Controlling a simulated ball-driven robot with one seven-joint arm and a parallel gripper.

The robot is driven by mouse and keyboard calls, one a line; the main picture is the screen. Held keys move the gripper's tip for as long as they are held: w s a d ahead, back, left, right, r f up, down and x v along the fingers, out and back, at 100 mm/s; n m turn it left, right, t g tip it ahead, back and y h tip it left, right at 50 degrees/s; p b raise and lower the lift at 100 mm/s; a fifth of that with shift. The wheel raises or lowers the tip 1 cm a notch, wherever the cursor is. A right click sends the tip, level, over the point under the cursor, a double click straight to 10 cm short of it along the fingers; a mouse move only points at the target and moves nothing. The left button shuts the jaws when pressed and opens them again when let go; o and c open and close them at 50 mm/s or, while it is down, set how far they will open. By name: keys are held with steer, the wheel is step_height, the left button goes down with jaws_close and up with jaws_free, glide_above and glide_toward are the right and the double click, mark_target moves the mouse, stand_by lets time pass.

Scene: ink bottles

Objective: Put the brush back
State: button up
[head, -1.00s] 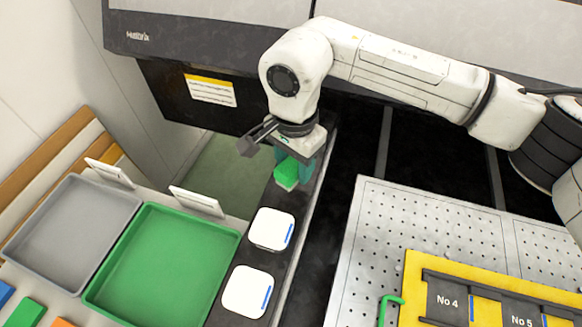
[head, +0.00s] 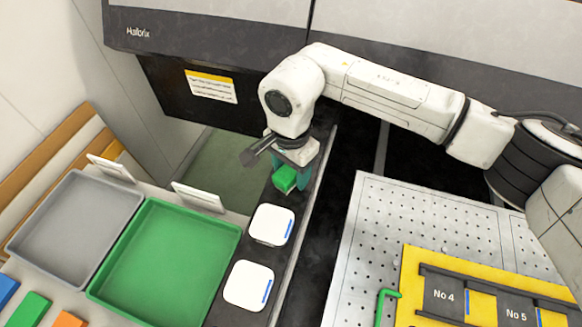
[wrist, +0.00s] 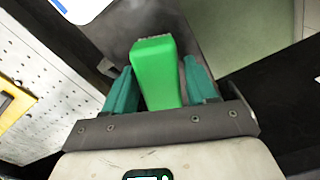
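The brush (head: 285,179) is a bright green block with short brownish bristles at one end. It is between the two teal fingers of my gripper (head: 289,177), over the dark strip beyond the white square pads. In the wrist view the brush (wrist: 156,75) lies between the fingers of my gripper (wrist: 161,88), its bristle end pointing away from the palm.
Two white pads, a far one (head: 271,225) and a near one (head: 248,286), lie on the dark strip (head: 226,302). Left are a green tray (head: 165,208) and a grey tray (head: 75,180). A perforated plate (head: 378,215) with a yellow rack (head: 414,262) is at right.

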steer(key=shift+o, duration=1.3)
steer(key=shift+r, duration=0.1)
step_height(320, 180, up, 12)
steer(key=b, duration=0.1)
steer(key=shift+b, duration=0.35)
